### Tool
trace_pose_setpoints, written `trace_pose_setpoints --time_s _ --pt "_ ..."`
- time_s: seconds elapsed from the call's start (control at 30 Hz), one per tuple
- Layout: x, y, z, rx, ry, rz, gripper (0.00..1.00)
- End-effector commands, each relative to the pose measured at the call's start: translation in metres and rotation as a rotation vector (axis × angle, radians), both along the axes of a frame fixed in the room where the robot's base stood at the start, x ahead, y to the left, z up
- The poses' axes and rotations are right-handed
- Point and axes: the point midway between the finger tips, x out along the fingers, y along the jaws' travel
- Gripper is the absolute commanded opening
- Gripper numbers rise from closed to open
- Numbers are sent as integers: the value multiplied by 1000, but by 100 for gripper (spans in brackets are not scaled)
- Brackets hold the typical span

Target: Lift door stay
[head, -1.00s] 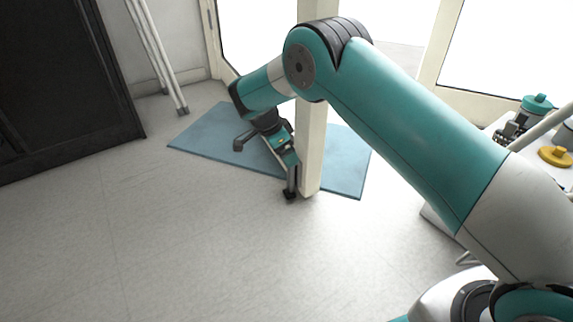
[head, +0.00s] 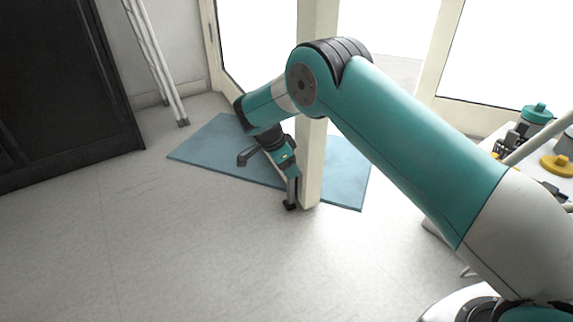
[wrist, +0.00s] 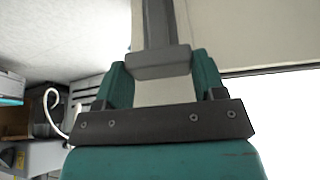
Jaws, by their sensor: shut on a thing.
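The door stay (head: 291,189) is a slim grey bar with a dark foot, low on the near edge of the open door (head: 312,165). In the wrist view the grey stay (wrist: 157,62) runs up from between my two teal fingers, its wider block at fingertip height. My gripper (wrist: 160,75) is shut on the stay; in the head view it (head: 284,160) is small and partly hidden by my wrist. The dark foot is close to the floor; I cannot tell whether it touches.
A blue mat (head: 215,155) lies under the door. White poles (head: 160,65) lean on the wall by a dark cabinet (head: 60,85). The floor in front is clear.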

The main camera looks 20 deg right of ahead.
Motion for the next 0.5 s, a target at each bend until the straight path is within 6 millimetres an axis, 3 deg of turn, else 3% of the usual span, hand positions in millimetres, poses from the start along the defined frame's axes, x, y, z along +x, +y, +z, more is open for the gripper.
trace_pose_setpoints --time_s 0.23,0.5 --pt "0 0 34 0 0 1 21" --pt "0 1 36 1 0 0 21"
